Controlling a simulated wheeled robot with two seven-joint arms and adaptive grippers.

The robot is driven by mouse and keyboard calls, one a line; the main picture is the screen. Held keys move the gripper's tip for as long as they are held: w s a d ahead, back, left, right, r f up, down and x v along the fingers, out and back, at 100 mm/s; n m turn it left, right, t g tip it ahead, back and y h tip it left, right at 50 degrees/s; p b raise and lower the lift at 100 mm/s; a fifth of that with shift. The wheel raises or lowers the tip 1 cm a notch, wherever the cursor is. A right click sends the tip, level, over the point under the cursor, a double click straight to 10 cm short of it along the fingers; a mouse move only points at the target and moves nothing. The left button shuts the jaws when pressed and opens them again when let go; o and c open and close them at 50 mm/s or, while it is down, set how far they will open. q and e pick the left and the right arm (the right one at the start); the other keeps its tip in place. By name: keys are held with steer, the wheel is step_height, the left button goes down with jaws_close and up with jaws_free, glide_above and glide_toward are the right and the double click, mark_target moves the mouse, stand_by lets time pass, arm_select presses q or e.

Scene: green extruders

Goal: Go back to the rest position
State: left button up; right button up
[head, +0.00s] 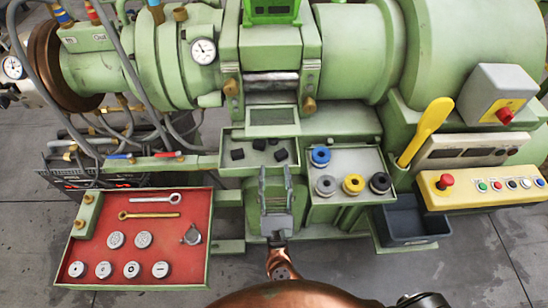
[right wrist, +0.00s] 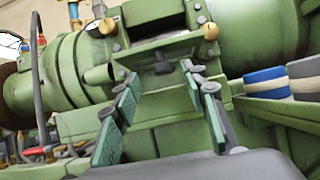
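My right gripper (head: 275,172) is in the middle of the head view, in front of the green machine (head: 362,50). Its two grey fingers point away from me and stand apart, with nothing visible between them. In the right wrist view the gripper (right wrist: 160,76) shows its green-padded fingers spread wide and empty. Beyond the fingertips is a small green tray (head: 232,166) with several dark pieces (head: 259,144). My left gripper is not in view.
To the right, a green tray (head: 331,212) holds blue, grey, yellow and black spools. A dark bin (head: 408,232) and yellow control panel (head: 478,188) lie farther right. Floor is free in front.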

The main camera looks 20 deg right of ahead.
steer(key=shift+s+a+f, duration=0.1)
steer(key=shift+s+f, duration=0.15)
steer(key=shift+s, duration=0.2)
stand_by(0.3)
